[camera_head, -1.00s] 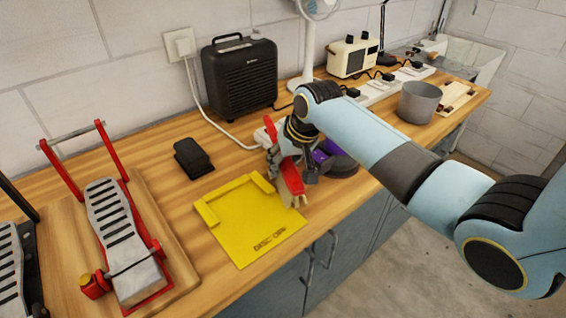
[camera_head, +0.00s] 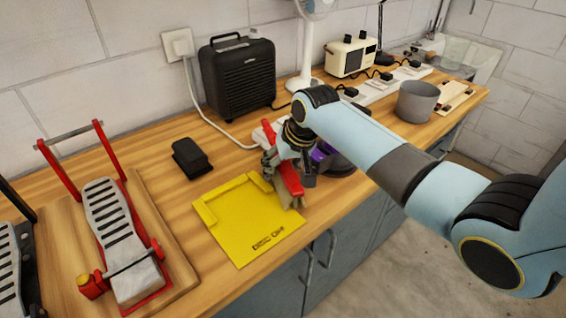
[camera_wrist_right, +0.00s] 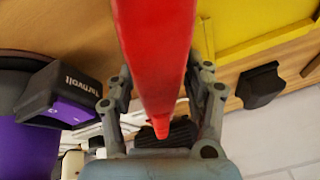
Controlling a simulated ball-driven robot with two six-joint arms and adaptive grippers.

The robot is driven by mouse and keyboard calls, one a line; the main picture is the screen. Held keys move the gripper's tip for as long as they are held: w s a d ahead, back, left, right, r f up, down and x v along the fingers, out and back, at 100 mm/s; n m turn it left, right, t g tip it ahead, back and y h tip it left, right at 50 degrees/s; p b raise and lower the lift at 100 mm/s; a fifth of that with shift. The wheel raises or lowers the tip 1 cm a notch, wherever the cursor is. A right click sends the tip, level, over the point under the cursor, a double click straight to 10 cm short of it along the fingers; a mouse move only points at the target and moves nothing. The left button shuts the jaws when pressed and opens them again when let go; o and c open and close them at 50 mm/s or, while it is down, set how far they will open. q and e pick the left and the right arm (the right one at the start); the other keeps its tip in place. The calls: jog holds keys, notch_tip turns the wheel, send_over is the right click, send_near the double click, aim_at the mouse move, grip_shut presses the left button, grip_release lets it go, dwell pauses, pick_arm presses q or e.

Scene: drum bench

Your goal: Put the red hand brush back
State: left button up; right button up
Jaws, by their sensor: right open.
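The red hand brush (camera_head: 290,178) is at the right gripper, over the right edge of the yellow board (camera_head: 236,228). Its pale bristles (camera_head: 291,201) hang at the lower end, close to the board's edge. Whether they touch it I cannot tell. My right gripper (camera_head: 283,167) is open around the brush. In the right wrist view the red handle (camera_wrist_right: 158,50) runs between the spread fingers (camera_wrist_right: 162,88) of the right gripper, with a gap showing low on each side. The fingertips are partly hidden by the handle. My left gripper is out of view.
A purple and black tool (camera_head: 335,160) stands just right of the brush. A black heater (camera_head: 238,78) and grey pot (camera_head: 417,101) stand behind and right.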

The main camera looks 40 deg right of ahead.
jog(key=shift+r, duration=0.35)
jog(key=v, duration=1.2)
jog(key=shift+r, duration=0.25)
jog(key=shift+w, duration=0.1)
